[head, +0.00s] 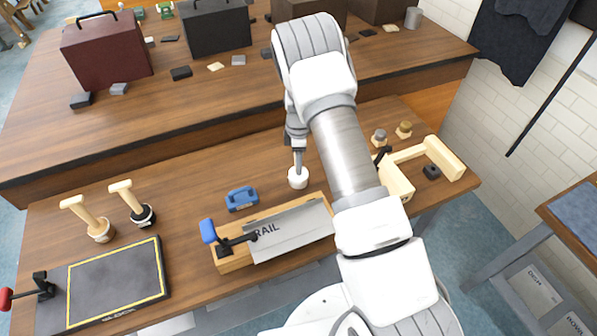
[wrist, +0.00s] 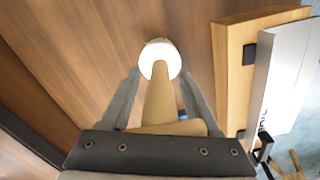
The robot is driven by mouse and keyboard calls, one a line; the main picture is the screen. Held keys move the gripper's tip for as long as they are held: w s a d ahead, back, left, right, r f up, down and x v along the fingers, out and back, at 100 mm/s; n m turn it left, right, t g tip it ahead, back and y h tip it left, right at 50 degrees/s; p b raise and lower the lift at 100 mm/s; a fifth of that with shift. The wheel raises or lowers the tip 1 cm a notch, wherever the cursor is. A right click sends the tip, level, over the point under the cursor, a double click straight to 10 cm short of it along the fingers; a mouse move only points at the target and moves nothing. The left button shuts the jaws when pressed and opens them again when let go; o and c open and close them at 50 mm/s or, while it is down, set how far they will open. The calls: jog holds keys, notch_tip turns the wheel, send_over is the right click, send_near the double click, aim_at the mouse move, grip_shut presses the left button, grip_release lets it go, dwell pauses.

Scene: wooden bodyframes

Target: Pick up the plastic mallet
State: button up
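The plastic mallet has a round white head (head: 298,178), which shows on the wooden bench below my gripper (head: 298,152). In the wrist view, the white mallet head (wrist: 159,59) sits at the end of a pale wooden handle with a crosspiece near my gripper's base. My gripper's two grey fingers (wrist: 159,88) lie on either side of the handle, with visible gaps between fingers and handle. The gripper looks open. In the head view the handle is mostly hidden by my gripper.
A blue tool (head: 242,198) lies left of the mallet. A wooden fixture with a grey plate (head: 290,232) is in front of it. Two wooden-handled tools (head: 99,228) and a black mat (head: 115,285) are at left. A wooden frame (head: 445,158) stands right. Cases (head: 105,50) stand behind.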

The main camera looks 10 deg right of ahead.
grip_shut()
